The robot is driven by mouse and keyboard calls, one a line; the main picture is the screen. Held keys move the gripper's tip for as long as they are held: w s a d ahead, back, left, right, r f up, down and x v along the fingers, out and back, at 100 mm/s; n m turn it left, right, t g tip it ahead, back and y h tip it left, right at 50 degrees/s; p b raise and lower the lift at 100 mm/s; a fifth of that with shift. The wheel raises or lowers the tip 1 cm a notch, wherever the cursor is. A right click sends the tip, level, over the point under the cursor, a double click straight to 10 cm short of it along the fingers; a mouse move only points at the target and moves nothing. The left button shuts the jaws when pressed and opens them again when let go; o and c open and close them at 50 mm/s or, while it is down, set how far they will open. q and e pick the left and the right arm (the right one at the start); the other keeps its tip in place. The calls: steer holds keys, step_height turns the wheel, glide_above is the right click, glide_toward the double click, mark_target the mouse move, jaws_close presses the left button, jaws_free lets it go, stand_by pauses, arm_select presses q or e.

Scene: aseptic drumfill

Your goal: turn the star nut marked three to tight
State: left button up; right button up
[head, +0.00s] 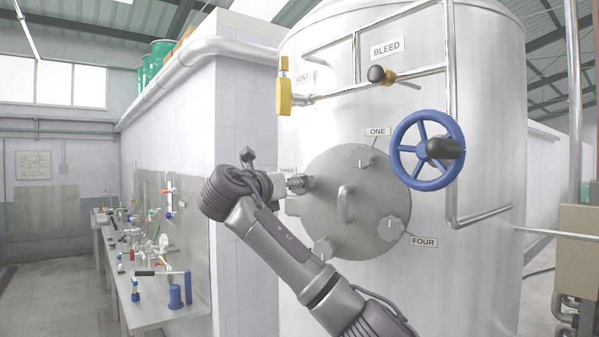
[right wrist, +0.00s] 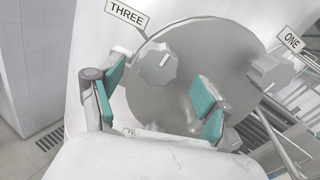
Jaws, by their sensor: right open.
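The star nut marked three (right wrist: 158,65) is a grey lobed knob with a pale line on its face. It sits on the edge of the round hatch (right wrist: 200,45), below the THREE label (right wrist: 127,13). My right gripper (right wrist: 159,83) is open, its two teal-padded fingers to the left and right of the nut in the right wrist view. I see no clear contact with the nut. In the head view the right gripper (head: 297,184) is at the hatch's left edge, and it and the arm mostly hide this nut. My left gripper is not in view.
Other star nuts show at ONE (head: 361,156), FOUR (head: 390,228) and the hatch bottom (head: 322,249). A hatch handle (head: 345,203) stands out mid-hatch. A blue handwheel (head: 427,150), pipes and a yellow valve (head: 284,95) project from the tank. A cluttered bench (head: 150,312) is at left.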

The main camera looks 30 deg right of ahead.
steer(key=p+x, duration=0.1)
steer(key=x, duration=0.3)
steer(key=shift+w+p, duration=0.15)
steer(key=shift+p, duration=0.15)
steer(key=c, duration=1.2)
steer(key=shift+o, duration=0.2)
